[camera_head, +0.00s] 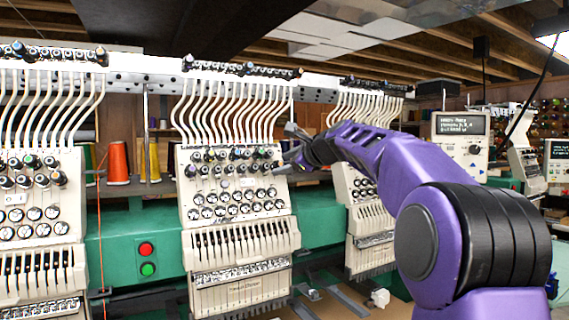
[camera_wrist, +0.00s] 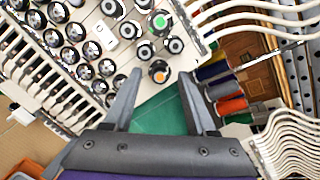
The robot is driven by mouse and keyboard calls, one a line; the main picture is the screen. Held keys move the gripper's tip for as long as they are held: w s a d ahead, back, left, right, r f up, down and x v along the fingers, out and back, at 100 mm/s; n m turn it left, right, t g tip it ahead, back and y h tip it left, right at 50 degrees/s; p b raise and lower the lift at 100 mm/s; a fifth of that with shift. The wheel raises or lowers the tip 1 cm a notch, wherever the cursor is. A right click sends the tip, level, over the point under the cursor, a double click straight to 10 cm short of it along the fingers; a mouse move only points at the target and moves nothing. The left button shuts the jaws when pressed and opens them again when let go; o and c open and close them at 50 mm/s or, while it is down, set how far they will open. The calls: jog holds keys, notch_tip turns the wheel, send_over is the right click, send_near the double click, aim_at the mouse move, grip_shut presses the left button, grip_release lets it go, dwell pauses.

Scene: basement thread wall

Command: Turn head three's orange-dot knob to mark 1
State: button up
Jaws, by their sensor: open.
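The orange-dot knob (camera_wrist: 159,72) is a small dark round knob with an orange centre, at the end of a knob row in the wrist view. My gripper (camera_wrist: 160,77) is open, with one finger on each side of the knob in that view. I cannot tell whether the fingers touch it or how deep they reach. In the head view my gripper (camera_head: 285,151) is at the upper right edge of the middle embroidery head (camera_head: 240,240). I cannot make out the orange dot there. Neither view shows a readable mark 1 or a head number.
Pale thread tubes (camera_head: 232,105) run above the middle head. Other heads stand left (camera_head: 38,230) and right (camera_head: 370,225). Thread cones (camera_head: 118,162) stand behind.

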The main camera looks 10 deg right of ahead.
grip_shut()
jog(key=shift+n, duration=0.4)
jog(key=n, duration=0.5)
jog(key=shift+r+g, duration=0.1)
jog(key=shift+g, duration=0.3)
jog(key=n, duration=0.6)
jog(key=shift+w+r+g, duration=0.1)
jog(key=shift+g, duration=0.3)
jog(key=n+h, duration=0.1)
jog(key=n, duration=1)
jog(key=shift+a+r+h, duration=0.1)
jog(key=shift+a+h, duration=0.05)
jog(key=shift+h, duration=0.25)
jog(key=shift+n, duration=0.4)
